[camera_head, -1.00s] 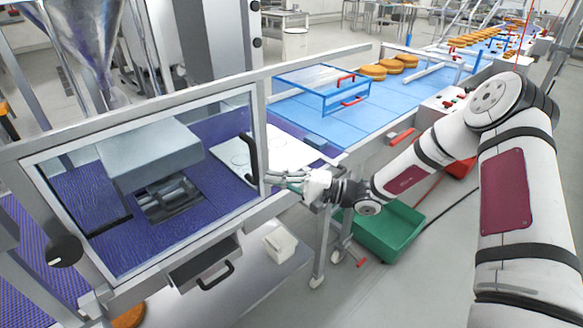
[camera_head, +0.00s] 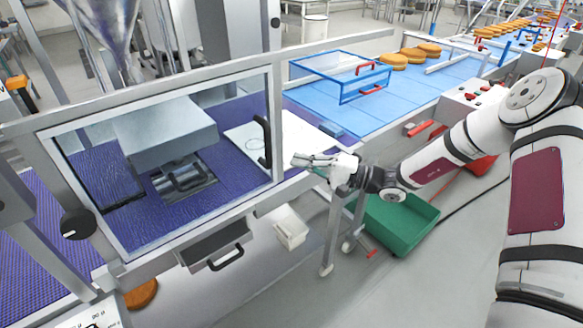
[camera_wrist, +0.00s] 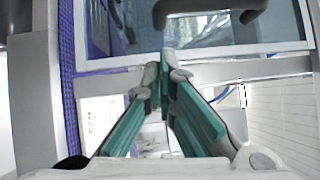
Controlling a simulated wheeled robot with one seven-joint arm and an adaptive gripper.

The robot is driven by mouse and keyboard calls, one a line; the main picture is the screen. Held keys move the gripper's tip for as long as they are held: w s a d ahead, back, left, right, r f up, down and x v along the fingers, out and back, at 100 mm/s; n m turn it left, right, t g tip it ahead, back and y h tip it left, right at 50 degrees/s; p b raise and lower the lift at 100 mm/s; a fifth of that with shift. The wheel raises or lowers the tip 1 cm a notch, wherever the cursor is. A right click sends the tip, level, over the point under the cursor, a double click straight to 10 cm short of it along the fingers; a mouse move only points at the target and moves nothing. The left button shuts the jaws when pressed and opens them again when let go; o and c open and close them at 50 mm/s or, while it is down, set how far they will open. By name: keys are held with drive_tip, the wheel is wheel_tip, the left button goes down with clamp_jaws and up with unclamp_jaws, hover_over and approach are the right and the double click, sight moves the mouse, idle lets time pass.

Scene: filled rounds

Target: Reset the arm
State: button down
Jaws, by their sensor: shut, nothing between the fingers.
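My gripper (camera_head: 312,160) is at the end of my white arm, in front of the right end of the machine's clear guard door. Its fingers are shut with nothing between them. In the wrist view my gripper (camera_wrist: 166,75) shows its two green finger pads meeting at the tips. The guard door's black handle (camera_head: 263,142) is just left of the fingertips in the head view, with a gap between. The handle (camera_wrist: 210,12) is also beyond the fingers at the top of the wrist view. The clear guard door (camera_head: 95,200) appears closed.
A green crate (camera_head: 400,222) stands on the floor below my arm. A white bin (camera_head: 291,228) is under the machine's front edge. A blue conveyor (camera_head: 400,95) with a blue-framed guard (camera_head: 345,75) and round orange-brown items (camera_head: 394,61) runs behind.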

drive_tip(key=r+b+v, duration=0.1)
drive_tip(key=v, duration=0.8)
drive_tip(key=s+a+r+n+g+h, duration=0.25)
drive_tip(key=s+r+g+h, duration=0.2)
drive_tip(key=s, duration=0.35)
drive_tip(key=s+a+r+n+g+h, duration=0.1)
drive_tip(key=s+r+n+g+h, duration=0.2)
drive_tip(key=s+h, duration=0.3)
drive_tip(key=s+d+r+t+h, duration=0.7)
drive_tip(key=s+d+r, duration=0.2)
drive_tip(key=s, duration=0.5)
wheel_tip(320, 180, up, 2)
drive_tip(key=shift+s+d+r+m, duration=0.2)
drive_tip(key=shift+s+m, duration=0.2)
drive_tip(key=shift+m, duration=0.05)
drive_tip(key=shift+a+h, duration=0.1)
drive_tip(key=shift+h, duration=0.15)
